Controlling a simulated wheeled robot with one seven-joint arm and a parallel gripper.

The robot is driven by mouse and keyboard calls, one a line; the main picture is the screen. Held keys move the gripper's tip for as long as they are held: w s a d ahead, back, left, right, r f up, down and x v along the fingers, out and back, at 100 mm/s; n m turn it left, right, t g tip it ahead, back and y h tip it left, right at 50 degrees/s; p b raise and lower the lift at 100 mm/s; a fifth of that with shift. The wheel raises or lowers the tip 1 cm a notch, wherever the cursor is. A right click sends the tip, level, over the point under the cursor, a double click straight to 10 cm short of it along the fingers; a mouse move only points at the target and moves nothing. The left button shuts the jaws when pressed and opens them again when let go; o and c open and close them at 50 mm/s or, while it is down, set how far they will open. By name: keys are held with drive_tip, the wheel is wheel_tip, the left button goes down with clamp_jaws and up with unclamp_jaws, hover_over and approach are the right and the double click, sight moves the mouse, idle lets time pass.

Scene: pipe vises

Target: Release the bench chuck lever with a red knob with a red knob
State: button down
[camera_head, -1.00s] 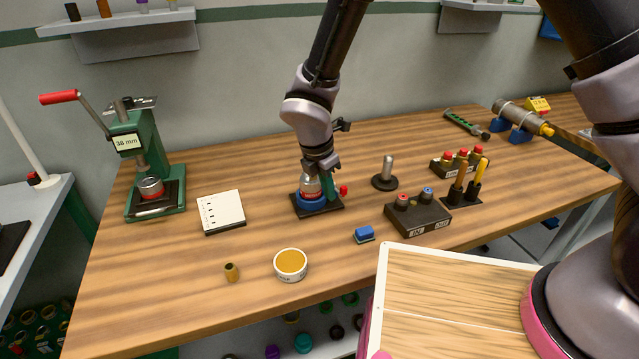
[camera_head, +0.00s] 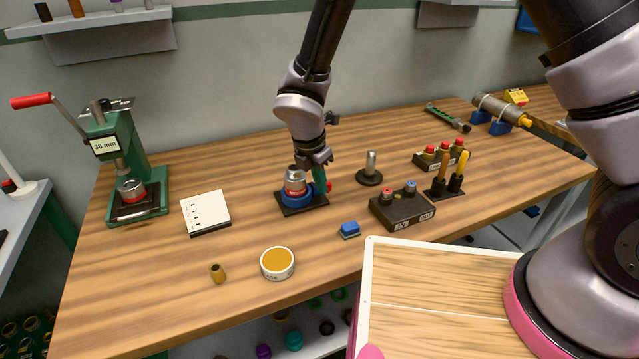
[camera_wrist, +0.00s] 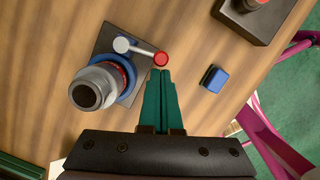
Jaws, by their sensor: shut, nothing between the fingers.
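The bench chuck (camera_head: 297,203) sits on a dark square plate on the wooden bench. It has a blue body and red ring with a grey metal cylinder in it, also seen in the wrist view (camera_wrist: 97,87). Its silver lever (camera_wrist: 138,51) ends in a red knob (camera_wrist: 160,59), which shows beside the green fingers in the head view (camera_head: 329,187). My gripper (camera_wrist: 160,72) is shut and empty. Its fingertips are right by the knob in the wrist view; I cannot tell whether they touch. My gripper (camera_head: 321,190) partly hides the chuck's right side in the head view.
A blue block (camera_head: 350,229) and a black button box (camera_head: 402,207) lie to the right of the chuck. A metal post (camera_head: 370,169) stands behind the box. A green press (camera_head: 130,175), a white card (camera_head: 206,212) and a round tin (camera_head: 277,263) are to the left and front.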

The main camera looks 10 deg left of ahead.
drive_tip(key=shift+w+d+n, duration=0.1)
drive_tip(key=shift+d+n, duration=0.2)
drive_tip(key=shift+n, duration=0.3)
drive_tip(key=d+n, duration=0.1)
drive_tip(key=w+n+y, duration=0.1)
drive_tip(key=n, duration=0.1)
drive_tip(key=shift+d, duration=0.35)
drive_tip(key=w+n, duration=0.1)
drive_tip(key=n, duration=0.1)
drive_tip(key=d+n, duration=0.1)
drive_tip(key=shift+w+d+n+y, duration=0.1)
drive_tip(key=shift+w+n+y, duration=0.3)
drive_tip(key=n, duration=0.1)
drive_tip(key=w+n, duration=0.1)
drive_tip(key=shift+w+d+n+y, duration=0.2)
drive_tip(key=shift+d+n+y, duration=0.1)
drive_tip(key=shift+d+y, duration=0.1)
drive_tip(key=shift+w+n, duration=0.7)
drive_tip(key=shift+n, duration=0.5)
drive_tip(key=shift+w, duration=0.8)
